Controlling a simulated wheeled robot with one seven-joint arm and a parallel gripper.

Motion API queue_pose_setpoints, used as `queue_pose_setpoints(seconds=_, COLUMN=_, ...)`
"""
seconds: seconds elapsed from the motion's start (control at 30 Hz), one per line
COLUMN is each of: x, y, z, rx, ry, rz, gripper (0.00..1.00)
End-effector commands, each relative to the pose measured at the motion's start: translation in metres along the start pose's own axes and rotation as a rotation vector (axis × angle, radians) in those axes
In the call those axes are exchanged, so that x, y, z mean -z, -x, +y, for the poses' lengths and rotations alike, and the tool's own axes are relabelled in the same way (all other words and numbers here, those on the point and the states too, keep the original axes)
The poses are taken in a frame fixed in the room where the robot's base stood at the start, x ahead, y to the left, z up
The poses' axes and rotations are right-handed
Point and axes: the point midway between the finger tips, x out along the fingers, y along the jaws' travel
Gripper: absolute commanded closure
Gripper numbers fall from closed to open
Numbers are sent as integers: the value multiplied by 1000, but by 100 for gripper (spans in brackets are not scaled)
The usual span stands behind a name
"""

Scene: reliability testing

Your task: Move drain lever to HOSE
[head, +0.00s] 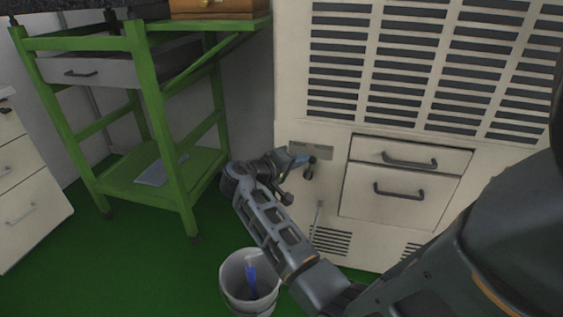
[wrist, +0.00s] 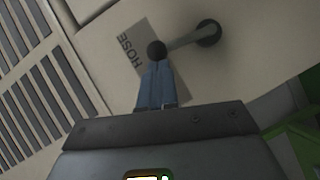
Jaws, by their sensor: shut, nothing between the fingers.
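The drain lever (wrist: 183,40) is a grey rod with a dark round pivot and a black ball knob, on the cream machine front. In the wrist view its knob end lies over the grey plate marked HOSE (wrist: 128,58). My gripper (wrist: 157,68) has its blue fingers together, with the tips right at the knob; I cannot tell if they touch it. In the head view my gripper (head: 303,161) is at the machine front, just below the grey plate (head: 311,148). The dark lever end (head: 309,173) shows beside the fingertips, partly hidden.
The cream machine (head: 335,125) has vents above and two drawers (head: 400,190) to the right. A white bucket (head: 232,294) with a blue item stands on the green floor below my arm. A green cart (head: 155,130) stands to the left, with open floor in front.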

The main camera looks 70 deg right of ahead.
Motion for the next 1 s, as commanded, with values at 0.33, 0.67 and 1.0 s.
queue_pose_setpoints(seconds=0.33, x=-16, y=-10, z=15, rx=160, ry=-238, rz=1, gripper=100)
queue_pose_setpoints(seconds=0.67, x=-27, y=-17, z=16, rx=246, ry=-365, rz=0, gripper=100)
queue_pose_setpoints(seconds=1.0, x=-29, y=-20, z=16, rx=267, ry=-398, rz=0, gripper=100)
